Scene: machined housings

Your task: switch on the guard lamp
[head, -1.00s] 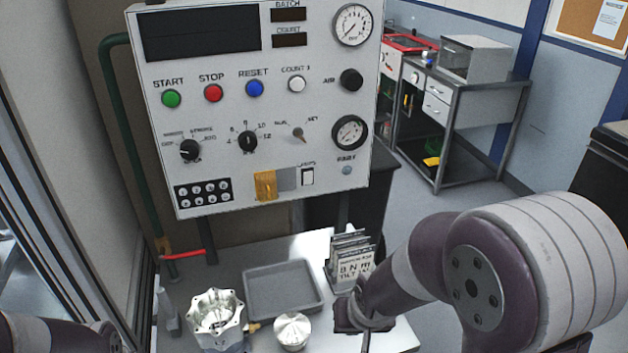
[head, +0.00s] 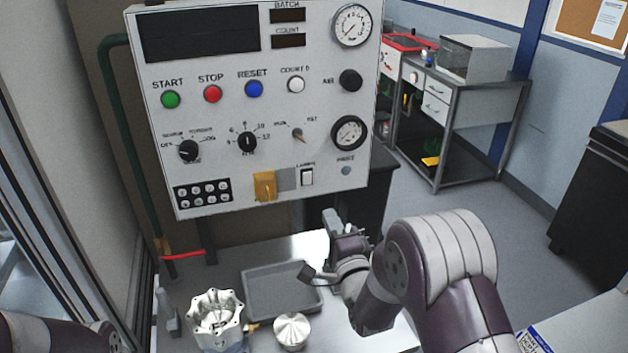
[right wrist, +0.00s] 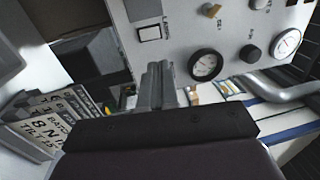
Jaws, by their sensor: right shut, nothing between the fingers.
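The panel (head: 222,120) stands upright ahead of me. The guard lamp switch, a white rocker in a dark frame (head: 307,177), is low on the panel under a small label. It also shows in the right wrist view (right wrist: 149,33). My right gripper (head: 331,220) is below the switch and apart from the panel. In the right wrist view its fingers (right wrist: 158,72) are together and empty, pointing up toward the panel. My left arm shows only at the lower left corner of the head view; its gripper is not in view.
A yellow flap (head: 264,186) is left of the switch. A gauge (head: 349,132) is above right. Below, the table holds a grey tray (head: 262,312), a machined housing (head: 216,318) and a round metal part (head: 292,330). Printed cards (right wrist: 45,125) stand near the right gripper.

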